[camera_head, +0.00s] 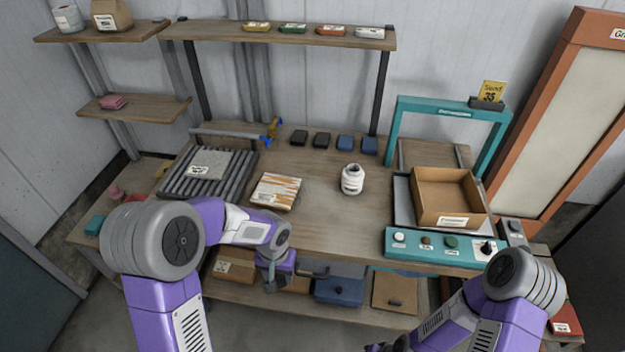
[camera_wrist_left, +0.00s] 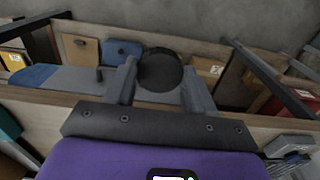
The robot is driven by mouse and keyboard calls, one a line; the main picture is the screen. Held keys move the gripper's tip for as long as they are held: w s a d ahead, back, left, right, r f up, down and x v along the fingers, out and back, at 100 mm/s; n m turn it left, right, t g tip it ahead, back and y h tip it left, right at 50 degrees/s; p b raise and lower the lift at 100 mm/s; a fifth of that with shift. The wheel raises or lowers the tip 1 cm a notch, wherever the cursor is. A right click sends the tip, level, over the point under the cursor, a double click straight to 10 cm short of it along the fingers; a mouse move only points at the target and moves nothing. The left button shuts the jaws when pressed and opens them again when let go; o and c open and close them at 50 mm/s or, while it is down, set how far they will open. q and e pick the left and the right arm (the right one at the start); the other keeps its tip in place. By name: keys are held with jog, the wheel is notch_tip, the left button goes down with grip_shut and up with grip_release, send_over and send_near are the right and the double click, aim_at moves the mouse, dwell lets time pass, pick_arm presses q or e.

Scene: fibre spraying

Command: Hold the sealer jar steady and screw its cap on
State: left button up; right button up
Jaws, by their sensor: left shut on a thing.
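The white sealer jar (camera_head: 352,180) stands upright on the workbench, right of the middle, with nothing holding it. My left gripper (camera_head: 273,284) is low at the bench's front edge, apart from the jar and to its front left. In the left wrist view my left gripper (camera_wrist_left: 160,88) is shut on a dark round cap (camera_wrist_left: 160,70), which sits between the two fingers. I cannot make out the cap in the head view. My right arm comes in at the bottom right, and its fingers are out of the picture.
A patterned board (camera_head: 276,191) lies left of the jar, beside a roller rack (camera_head: 205,172). A cardboard box (camera_head: 447,197) sits right, behind a teal button panel (camera_head: 440,247) and near a teal arch (camera_head: 393,130). The bench (camera_head: 325,225) is clear around the jar.

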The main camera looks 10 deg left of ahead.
pick_arm(q)
jog(key=shift+s+a, duration=0.15)
jog(key=shift+a, duration=0.15)
